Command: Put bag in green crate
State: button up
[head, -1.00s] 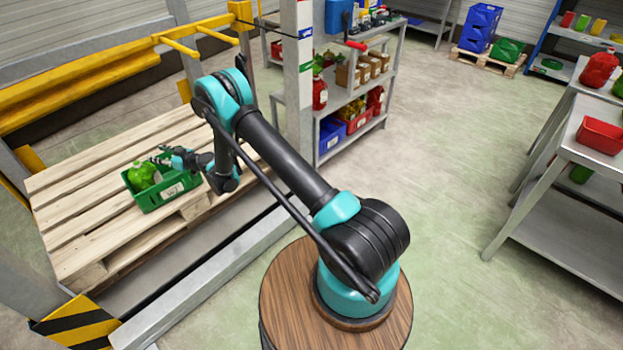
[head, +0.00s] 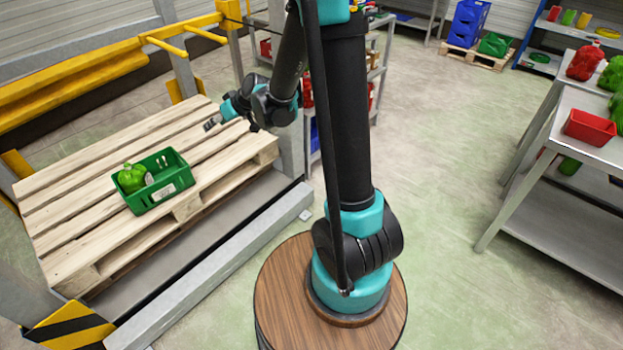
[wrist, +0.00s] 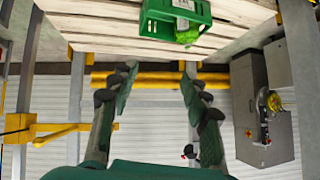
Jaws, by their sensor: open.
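The green crate (head: 181,183) stands on a wooden pallet at the left in the head view. A light green bag (head: 131,178) with a pale label sits in the crate's left end. In the wrist view the crate (wrist: 204,12) shows at the top, with part of the bag (wrist: 187,37) at its edge. My gripper (head: 210,124) is above and behind the crate to the right, apart from it. In the wrist view my gripper (wrist: 158,84) has its fingers spread wide with nothing between them.
The wooden pallet (head: 75,196) has bare slats around the crate. A yellow barrier (head: 75,85) runs behind it, and a grey post stands right of the pallet. A shelf stands behind my arm. A metal table (head: 590,115) with a red bin stands at the right.

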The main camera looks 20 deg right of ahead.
jog(key=s+d+f+m+g+h, duration=0.1)
jog(key=s+d+f+m+h, duration=0.1)
jog(key=s+d, duration=0.9)
jog(key=s+d+f+m+g+h, duration=0.1)
jog(key=s+d+f+m+h, duration=0.2)
jog(key=s+d, duration=0.9)
jog(key=s+m+h, duration=0.1)
jog(key=s+h, duration=0.1)
jog(key=s, duration=0.3)
jog(key=shift+s+m+g, duration=0.15)
jog(key=shift+m+g, duration=0.15)
jog(key=shift+m, duration=0.1)
